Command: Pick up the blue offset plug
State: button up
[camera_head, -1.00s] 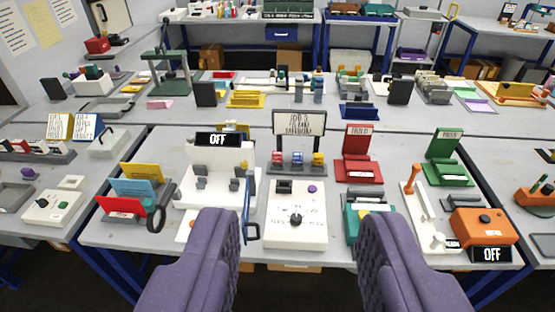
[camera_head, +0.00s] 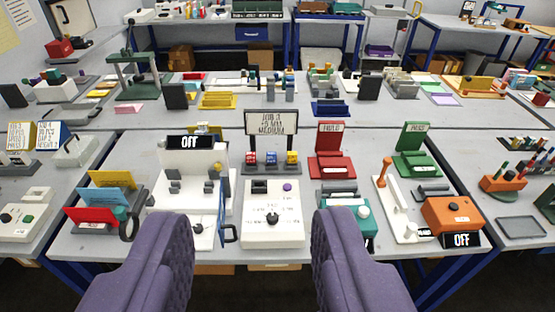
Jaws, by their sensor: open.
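A small blue block (camera_head: 271,158), which looks like the blue offset plug, stands in a grey rack (camera_head: 272,171) below the sign reading "JOB 3 +5 MM MEDIUM". It is between a red block (camera_head: 250,158) and a yellow block (camera_head: 292,158). Its lower part is hidden in the rack, and its offset shape is too small to make out. My gripper (camera_head: 252,222) shows as two purple padded fingers at the bottom of the view. They are wide apart and empty, nearer to me than the rack and not touching it.
A white control box (camera_head: 273,228) with a knob is between my fingers and the rack. A white plotter-like unit (camera_head: 190,185) with an OFF display stands left. A teal machine (camera_head: 345,212) and a red holder (camera_head: 331,160) stand right. Grey table shows around them.

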aim_at(272, 156)
jog(key=i+l+u, duration=0.15)
jog(key=u, duration=0.2)
jog(key=i+l+u, duration=0.4)
jog(key=u, duration=0.25)
jog(key=i+l, duration=0.4)
jog(key=i+l+u, duration=0.15)
jog(key=i+l, duration=0.25)
jog(key=l, duration=0.2)
jog(key=i+l, duration=0.4)
jog(key=l, duration=0.15)
